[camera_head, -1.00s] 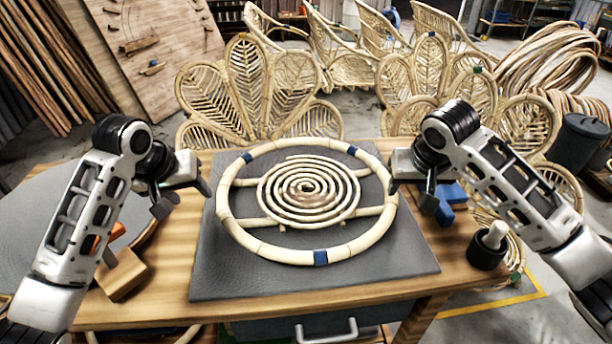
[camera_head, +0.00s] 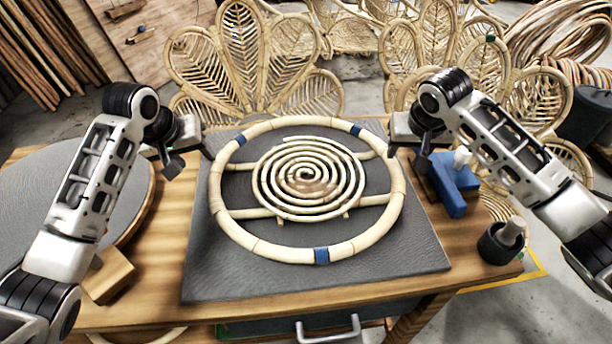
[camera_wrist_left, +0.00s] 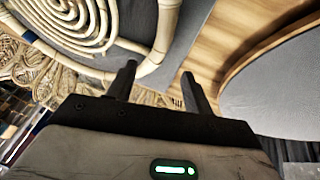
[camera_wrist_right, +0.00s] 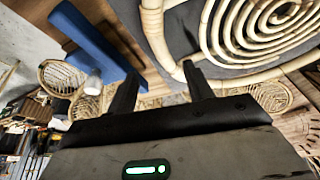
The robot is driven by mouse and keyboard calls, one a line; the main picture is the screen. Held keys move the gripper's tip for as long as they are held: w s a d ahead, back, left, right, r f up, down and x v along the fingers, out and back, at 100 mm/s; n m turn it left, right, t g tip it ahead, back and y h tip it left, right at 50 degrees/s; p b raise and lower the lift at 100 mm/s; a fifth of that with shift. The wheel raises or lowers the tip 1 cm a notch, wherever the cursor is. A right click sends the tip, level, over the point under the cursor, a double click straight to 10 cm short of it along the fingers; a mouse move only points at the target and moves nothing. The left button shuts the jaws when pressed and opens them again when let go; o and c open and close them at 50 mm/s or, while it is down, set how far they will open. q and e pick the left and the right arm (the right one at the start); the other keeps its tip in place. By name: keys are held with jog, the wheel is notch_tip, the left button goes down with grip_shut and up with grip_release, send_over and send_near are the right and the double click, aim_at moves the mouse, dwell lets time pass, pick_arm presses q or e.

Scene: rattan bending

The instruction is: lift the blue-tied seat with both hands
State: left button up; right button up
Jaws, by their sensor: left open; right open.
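The blue-tied seat (camera_head: 260,247) is a round rattan ring with blue ties and a spiral centre. It lies flat on a grey mat (camera_head: 215,280) on the wooden table. My left gripper (camera_head: 190,160) is open and empty beside the ring's upper left edge. My right gripper (camera_head: 405,155) is open and empty near the ring's upper right. In the right wrist view, its fingers (camera_wrist_right: 160,85) are apart, and the ring (camera_wrist_right: 153,30) shows between and beyond them.
A blue tool (camera_head: 450,185) and a dark cup (camera_head: 500,243) stand on the right of the table. A wooden block (camera_head: 108,277) and a round grey surface (camera_head: 60,190) are at the left. Rattan chair backs (camera_head: 245,60) stand behind the table.

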aim_at(214, 173)
pick_arm(q)
jog(key=x, duration=1.2)
jog(key=shift+w+f, duration=0.1)
jog(key=shift+w, duration=0.05)
pick_arm(e)
jog(key=x, duration=1.2)
jog(key=shift+w, duration=0.1)
pick_arm(q)
grip_shut()
pick_arm(e)
grip_shut()
jog(key=shift+w, duration=0.1)
